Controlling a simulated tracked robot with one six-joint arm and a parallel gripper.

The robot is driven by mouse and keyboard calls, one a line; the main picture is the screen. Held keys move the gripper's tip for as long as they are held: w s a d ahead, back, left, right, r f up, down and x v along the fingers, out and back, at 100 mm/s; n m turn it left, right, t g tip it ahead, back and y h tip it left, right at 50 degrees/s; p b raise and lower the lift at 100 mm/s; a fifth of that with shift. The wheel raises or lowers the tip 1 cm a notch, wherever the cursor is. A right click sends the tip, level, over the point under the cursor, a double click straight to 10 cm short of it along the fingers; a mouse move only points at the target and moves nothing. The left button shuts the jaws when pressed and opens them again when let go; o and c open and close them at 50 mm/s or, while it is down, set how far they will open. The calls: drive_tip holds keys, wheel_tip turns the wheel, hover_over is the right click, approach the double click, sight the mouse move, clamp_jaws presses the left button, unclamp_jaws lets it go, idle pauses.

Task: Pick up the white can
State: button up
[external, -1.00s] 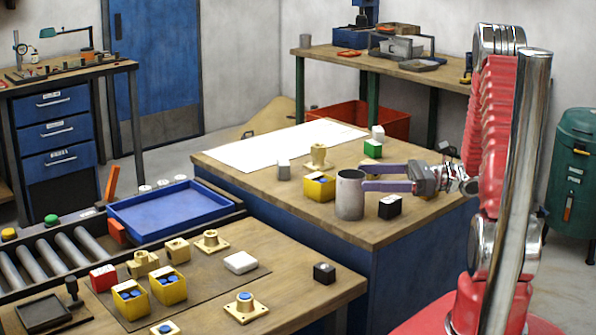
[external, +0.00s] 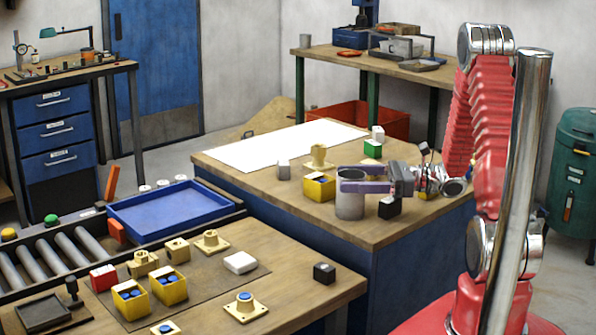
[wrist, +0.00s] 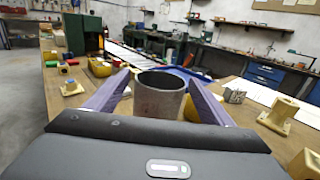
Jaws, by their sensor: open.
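The white can (external: 350,207) is a grey-white, open-topped cylinder standing upright on the wooden top of the blue-sided bench (external: 262,180). It also shows in the wrist view (wrist: 159,103), upright between my two fingers. My gripper (external: 345,180) is open and level at the upper part of the can, with one purple finger on each side of it. In the wrist view my gripper (wrist: 157,88) has the can close to its palm; the can's lower part is hidden behind the palm. I cannot tell whether either finger touches the can.
A black box (external: 389,208) stands just right of the can, under my gripper. A yellow bin (external: 319,188) and a brass fitting (external: 318,158) stand behind left. A green block (external: 372,149) is farther back. The white sheet (external: 285,145) is bare.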

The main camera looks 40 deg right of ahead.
drive_tip(key=shift+c, duration=0.3)
drive_tip(key=c, duration=1.4)
drive_tip(key=shift+r, duration=5)
drive_tip(key=shift+d, duration=0.1)
